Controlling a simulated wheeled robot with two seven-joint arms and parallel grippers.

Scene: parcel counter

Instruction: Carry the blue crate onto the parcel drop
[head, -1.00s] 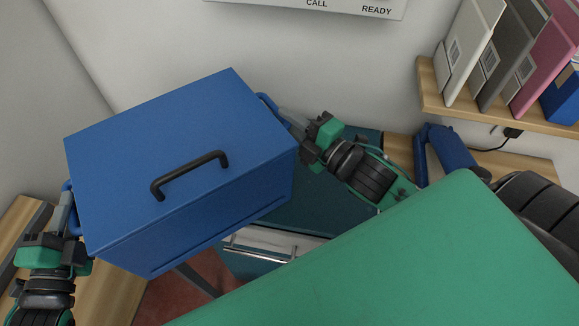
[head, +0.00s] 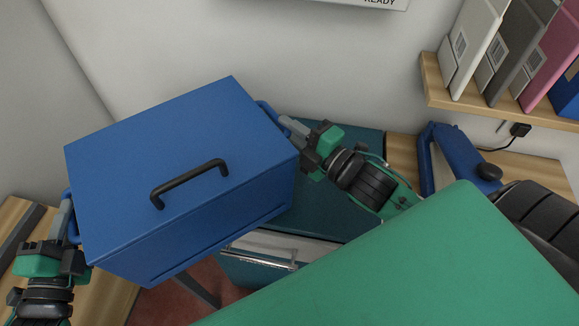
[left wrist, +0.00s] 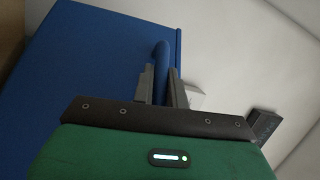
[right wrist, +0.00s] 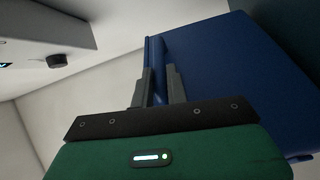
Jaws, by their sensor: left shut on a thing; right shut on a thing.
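The blue crate (head: 165,150) is a closed box with a black handle on its lid. It is held up between my two grippers in the head view. My left gripper (head: 67,218) is shut on the side handle at the crate's left end; the left wrist view shows the blue bar (left wrist: 161,72) between its fingers. My right gripper (head: 284,124) is shut on the side handle at the right end; the right wrist view shows that handle (right wrist: 158,70) between its fingers. I cannot tell which thing here is the parcel drop.
A teal cabinet (head: 320,215) with a metal bar handle stands below and behind the crate. Wooden surfaces lie at the left (head: 105,298) and right (head: 545,173). A wall shelf (head: 500,113) holds several binders. A blue device (head: 440,160) stands at the right.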

